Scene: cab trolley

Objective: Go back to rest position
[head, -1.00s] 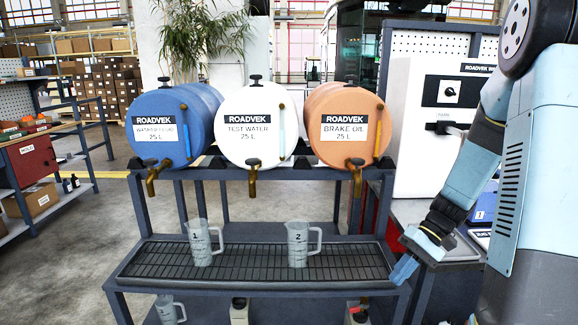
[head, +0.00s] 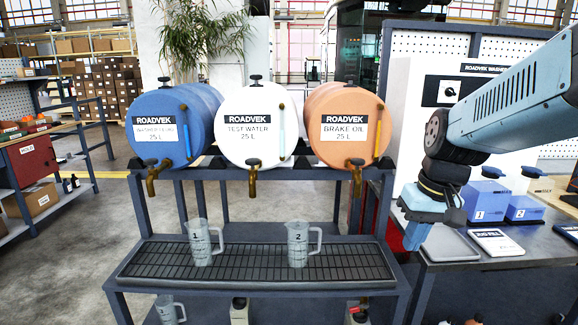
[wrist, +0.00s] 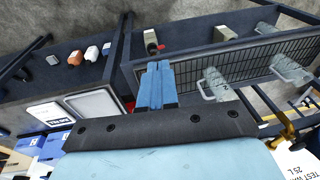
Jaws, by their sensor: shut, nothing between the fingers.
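My gripper (head: 416,232) hangs at the right of the trolley in the head view, its fingers pointing down and together. In the wrist view my gripper (wrist: 156,85) is shut with nothing between its blue fingers. It is apart from the jugs and drums. Jug 1 (head: 201,246) and jug 2 (head: 298,245) stand upright on the grated tray (head: 150,262). Above them lie the blue washer fluid drum (head: 165,100), the white test water drum (head: 243,105) and the orange brake oil drum (head: 335,100), each with a brass tap.
A side bench at the right holds a grey tray (head: 450,243), a tablet-like panel (head: 496,242) and blue boxes (head: 485,200). The white washer cabinet (head: 420,135) stands behind my arm. Floor at left is open.

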